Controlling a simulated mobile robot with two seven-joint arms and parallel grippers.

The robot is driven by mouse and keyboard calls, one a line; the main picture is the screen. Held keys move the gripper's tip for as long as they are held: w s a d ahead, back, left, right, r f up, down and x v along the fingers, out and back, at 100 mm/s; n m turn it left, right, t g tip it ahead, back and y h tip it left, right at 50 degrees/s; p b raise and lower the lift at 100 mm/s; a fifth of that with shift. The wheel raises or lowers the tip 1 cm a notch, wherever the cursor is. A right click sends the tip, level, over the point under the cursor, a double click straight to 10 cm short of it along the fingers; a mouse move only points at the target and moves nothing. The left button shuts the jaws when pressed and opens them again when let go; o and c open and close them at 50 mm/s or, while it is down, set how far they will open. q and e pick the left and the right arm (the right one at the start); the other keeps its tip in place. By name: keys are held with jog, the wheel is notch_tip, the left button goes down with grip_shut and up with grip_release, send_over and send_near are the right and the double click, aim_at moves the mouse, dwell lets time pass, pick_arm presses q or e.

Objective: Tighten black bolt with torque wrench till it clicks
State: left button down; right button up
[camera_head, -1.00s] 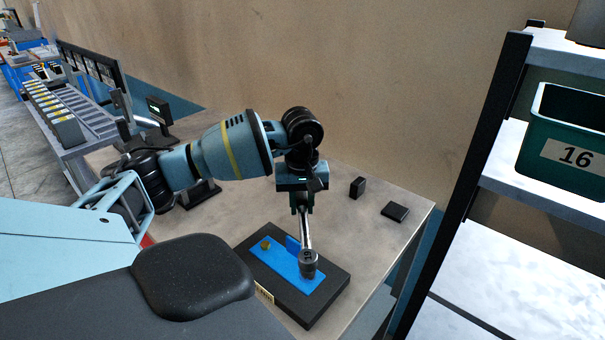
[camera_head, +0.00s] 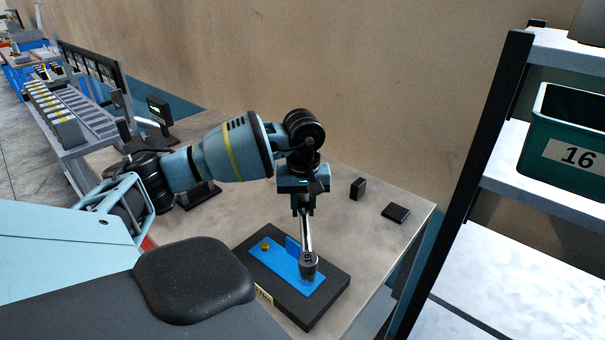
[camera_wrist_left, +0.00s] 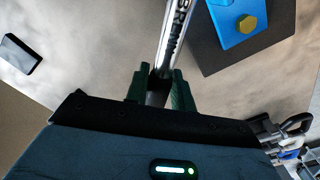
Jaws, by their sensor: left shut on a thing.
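My left gripper (camera_head: 303,205) is shut on the torque wrench (camera_head: 307,240), a chrome shaft with a dark round head. In the left wrist view the gripper's green fingers (camera_wrist_left: 160,90) close around the shaft (camera_wrist_left: 177,40). The wrench head (camera_head: 309,265) is over the right end of a blue plate (camera_head: 272,265) on a black base block (camera_head: 298,309). The black bolt is not visible; the head covers that spot. A brass-coloured bolt (camera_head: 265,246) sits at the plate's left end and shows in the left wrist view (camera_wrist_left: 247,23). My right gripper is not in view.
Two small black blocks, one upright (camera_head: 357,188) and one flat (camera_head: 396,212), lie on the table (camera_head: 365,245) to the right. A shelf with a green bin (camera_head: 560,145) marked 16 stands at the right. A wall is behind the table.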

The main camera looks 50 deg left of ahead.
pick_arm(q)
jog(key=shift+w+d, duration=0.15)
jog(key=shift+w, duration=0.05)
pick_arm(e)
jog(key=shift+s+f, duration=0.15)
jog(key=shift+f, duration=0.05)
pick_arm(q)
jog(key=shift+w+d+m, duration=0.15)
jog(key=shift+m, duration=0.25)
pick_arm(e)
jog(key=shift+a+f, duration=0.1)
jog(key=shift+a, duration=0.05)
pick_arm(q)
jog(key=shift+w+d, duration=0.15)
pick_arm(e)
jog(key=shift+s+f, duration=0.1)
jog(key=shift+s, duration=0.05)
pick_arm(q)
jog(key=shift+w+d+m+b, duration=0.3)
jog(key=shift+m+b, duration=0.1)
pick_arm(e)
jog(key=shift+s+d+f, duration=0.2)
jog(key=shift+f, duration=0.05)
pick_arm(q)
jog(key=shift+w+d, duration=0.2)
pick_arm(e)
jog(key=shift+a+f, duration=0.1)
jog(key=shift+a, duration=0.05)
